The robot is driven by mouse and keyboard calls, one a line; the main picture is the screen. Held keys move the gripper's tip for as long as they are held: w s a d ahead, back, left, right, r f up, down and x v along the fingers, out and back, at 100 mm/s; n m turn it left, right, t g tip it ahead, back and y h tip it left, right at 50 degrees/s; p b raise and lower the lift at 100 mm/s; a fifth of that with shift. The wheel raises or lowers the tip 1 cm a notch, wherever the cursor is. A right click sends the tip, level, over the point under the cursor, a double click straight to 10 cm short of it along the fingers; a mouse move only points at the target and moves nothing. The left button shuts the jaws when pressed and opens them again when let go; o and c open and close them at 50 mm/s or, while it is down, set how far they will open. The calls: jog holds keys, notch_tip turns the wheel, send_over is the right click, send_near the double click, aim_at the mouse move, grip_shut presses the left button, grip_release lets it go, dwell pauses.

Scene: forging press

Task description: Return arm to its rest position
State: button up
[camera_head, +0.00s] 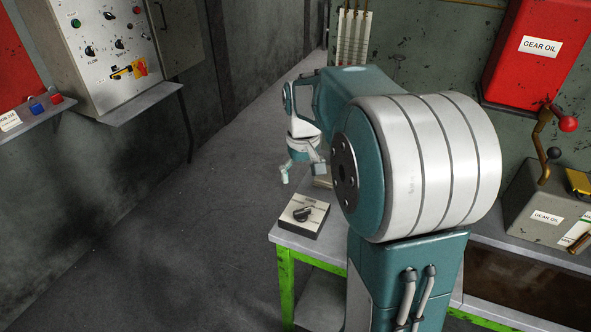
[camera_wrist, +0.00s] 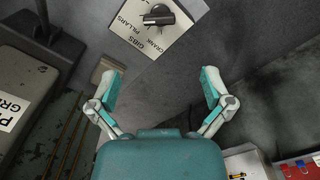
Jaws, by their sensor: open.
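My arm fills the centre right of the head view, with its large white and teal joint in front. My gripper (camera_head: 302,177) hangs at the far end of the arm, above and behind a small selector box. In the wrist view my gripper (camera_wrist: 162,92) has its two teal-padded fingers spread wide, with nothing between them. The selector box (camera_head: 303,218) has a black knob and stands on the green-legged table. It also shows in the wrist view (camera_wrist: 150,38), beyond the fingertips and apart from them, with the labels "GIBS", "CRANK" and "PILLARS".
A control panel (camera_head: 108,45) with knobs hangs on the left wall above a shelf. A red gear oil tank (camera_head: 537,50) and a grey gear oil box (camera_head: 545,205) with a lever stand at the right. The table (camera_head: 300,243) lies under my arm. The floor (camera_head: 190,240) at left is clear.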

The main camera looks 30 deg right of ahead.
jog(key=s+a+r+t, duration=0.2)
jog(key=s+a, duration=0.4)
jog(key=s, duration=0.3)
jog(key=s+a+r+n+t, duration=0.1)
jog(key=s+a+r+t, duration=0.2)
jog(key=s+a, duration=0.4)
jog(key=s, duration=0.3)
jog(key=shift+r+t, duration=0.3)
jog(key=shift+r, duration=0.1)
jog(key=shift+d, duration=0.2)
